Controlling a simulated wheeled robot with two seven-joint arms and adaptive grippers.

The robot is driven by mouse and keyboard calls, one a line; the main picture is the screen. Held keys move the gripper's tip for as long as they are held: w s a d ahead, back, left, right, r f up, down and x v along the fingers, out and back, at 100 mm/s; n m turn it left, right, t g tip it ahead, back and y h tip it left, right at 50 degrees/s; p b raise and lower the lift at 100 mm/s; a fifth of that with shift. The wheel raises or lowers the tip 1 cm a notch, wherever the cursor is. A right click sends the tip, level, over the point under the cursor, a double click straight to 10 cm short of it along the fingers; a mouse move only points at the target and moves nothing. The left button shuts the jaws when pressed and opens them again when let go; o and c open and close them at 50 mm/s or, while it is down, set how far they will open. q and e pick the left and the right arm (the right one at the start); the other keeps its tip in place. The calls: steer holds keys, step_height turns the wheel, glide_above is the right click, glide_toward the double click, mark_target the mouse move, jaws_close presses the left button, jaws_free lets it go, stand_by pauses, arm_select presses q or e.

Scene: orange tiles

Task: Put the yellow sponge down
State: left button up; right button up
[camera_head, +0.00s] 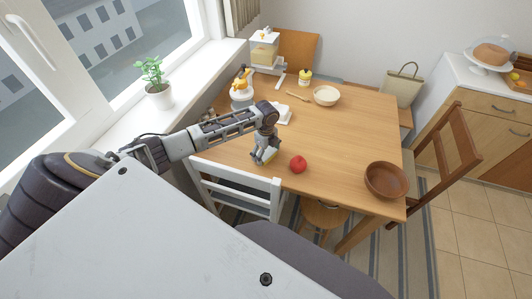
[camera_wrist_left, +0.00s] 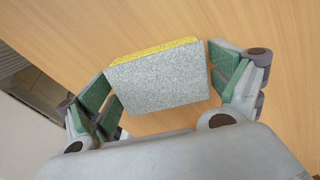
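The yellow sponge (camera_wrist_left: 158,80) is between the fingers of my left gripper in the left wrist view. Its broad grey face is toward the camera and a thin yellow strip shows along its far edge. Both green-padded fingers meet its sides, so my left gripper (camera_head: 265,158) is shut on it. In the head view the gripper points down over the near edge of the wooden table (camera_head: 340,126), left of a red apple, and mostly hides the sponge. Whether the sponge touches the table I cannot tell. My right gripper is not in view.
The red apple (camera_head: 298,164) is close to the right of the gripper. A brown bowl (camera_head: 387,180) stands at the table's near right corner. A cream bowl (camera_head: 326,95) and yellow jar (camera_head: 305,77) stand farther back. A white chair (camera_head: 235,187) is at the near edge. The table's middle is clear.

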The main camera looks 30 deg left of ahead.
mark_target(266, 152)
arm_select(q)
steer(key=shift+r, duration=0.4)
step_height(266, 152, up, 12)
steer(key=shift+f, duration=0.25)
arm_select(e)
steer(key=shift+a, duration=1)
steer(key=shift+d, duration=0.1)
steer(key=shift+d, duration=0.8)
